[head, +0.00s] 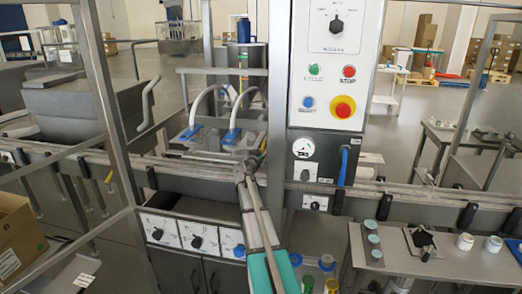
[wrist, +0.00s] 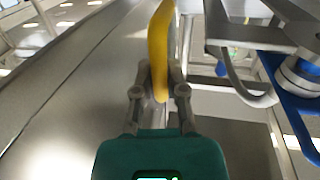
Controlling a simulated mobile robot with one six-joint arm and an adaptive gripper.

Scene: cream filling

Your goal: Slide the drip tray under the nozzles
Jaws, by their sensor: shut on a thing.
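My gripper (wrist: 160,82) is shut on an upright yellow handle (wrist: 160,38), its two grey fingers on either side of it. In the head view my gripper (head: 250,166) is small, at the far end of my arm, beside the filling machine's nozzles. The nozzles, with blue fittings (head: 232,136) and curved pale tubes (head: 205,97), stand just left of and behind it. In the wrist view steel and blue nozzle parts (wrist: 300,75) are at the right. I cannot clearly make out the drip tray's body or whether it lies under the nozzles.
The control column (head: 331,75) with buttons and a gauge stands close to the right of my gripper. A steel conveyor rail (head: 400,192) runs across the front. A side table (head: 440,258) with jars is at the right. A metal frame post (head: 112,100) stands at the left.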

